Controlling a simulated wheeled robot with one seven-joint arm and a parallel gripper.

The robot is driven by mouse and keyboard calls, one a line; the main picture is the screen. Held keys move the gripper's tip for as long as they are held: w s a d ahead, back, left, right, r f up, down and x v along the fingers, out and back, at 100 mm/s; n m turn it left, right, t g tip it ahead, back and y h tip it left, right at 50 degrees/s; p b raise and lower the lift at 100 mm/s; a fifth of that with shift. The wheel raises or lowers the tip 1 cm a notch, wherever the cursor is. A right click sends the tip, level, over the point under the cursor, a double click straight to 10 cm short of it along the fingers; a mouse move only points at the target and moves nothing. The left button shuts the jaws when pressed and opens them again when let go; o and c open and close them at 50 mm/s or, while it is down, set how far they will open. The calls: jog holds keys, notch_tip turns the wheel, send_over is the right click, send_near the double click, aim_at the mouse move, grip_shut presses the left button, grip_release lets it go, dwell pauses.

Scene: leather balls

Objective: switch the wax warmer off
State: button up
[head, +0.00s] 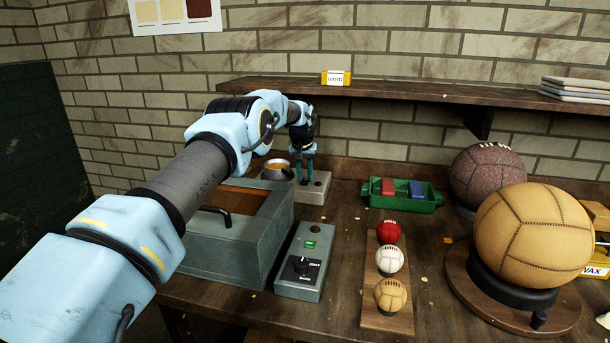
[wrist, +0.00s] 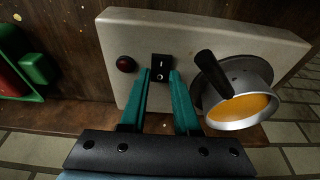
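The wax warmer (head: 315,190) is a pale box at the back of the bench, with a metal pot of orange wax (head: 277,170) on it. In the wrist view the warmer (wrist: 215,35) shows a black rocker switch (wrist: 161,67) marked I and O, a dark red lamp (wrist: 126,64) and the wax pot (wrist: 240,105) with a dark handle. I cannot tell which way the rocker is tilted. My gripper (head: 305,181) points down over the warmer. In the wrist view its green fingers (wrist: 159,76) are apart and empty, tips close to the switch's lower end; contact is unclear.
A grey-green box with a handle (head: 240,240) and a knob box with a green light (head: 303,262) stand in front. A green tray (head: 402,203) with red and blue blocks, small balls on a board (head: 375,318), and large balls (head: 530,235) lie right. A shelf (head: 420,92) runs above.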

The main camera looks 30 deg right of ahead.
jog(key=shift+o, duration=0.8)
jog(key=shift+f+t+h+b, duration=0.15)
jog(key=shift+t+h+b, duration=0.15)
jog(key=shift+b, duration=0.65)
